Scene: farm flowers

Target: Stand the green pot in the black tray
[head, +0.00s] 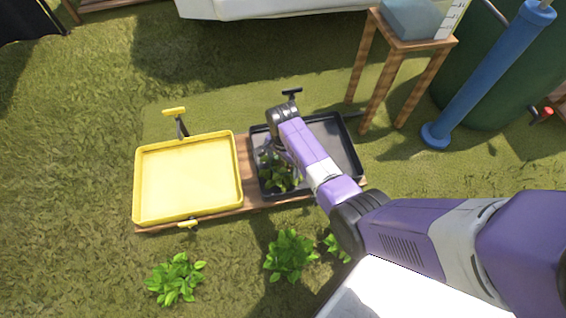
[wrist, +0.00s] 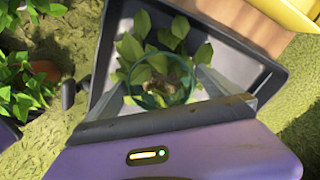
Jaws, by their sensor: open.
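The green pot (wrist: 168,96) with its leafy plant is inside the black tray (head: 345,143). Its round rim and the soil inside it show from above in the wrist view, and the pot looks upright. In the head view its leaves (head: 280,178) show at the tray's left side, and the pot itself is mostly hidden. My gripper (wrist: 163,80) is open, with one finger on each side of the pot. I cannot tell whether either finger touches it. The black tray also shows around the pot in the wrist view (wrist: 235,58).
A yellow tray (head: 188,178) stands empty left of the black tray on the same wooden board (head: 249,172). Several leafy plants (head: 290,253) stand on the grass in front. A wooden stool (head: 398,48) and a blue post (head: 487,80) stand at the back right.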

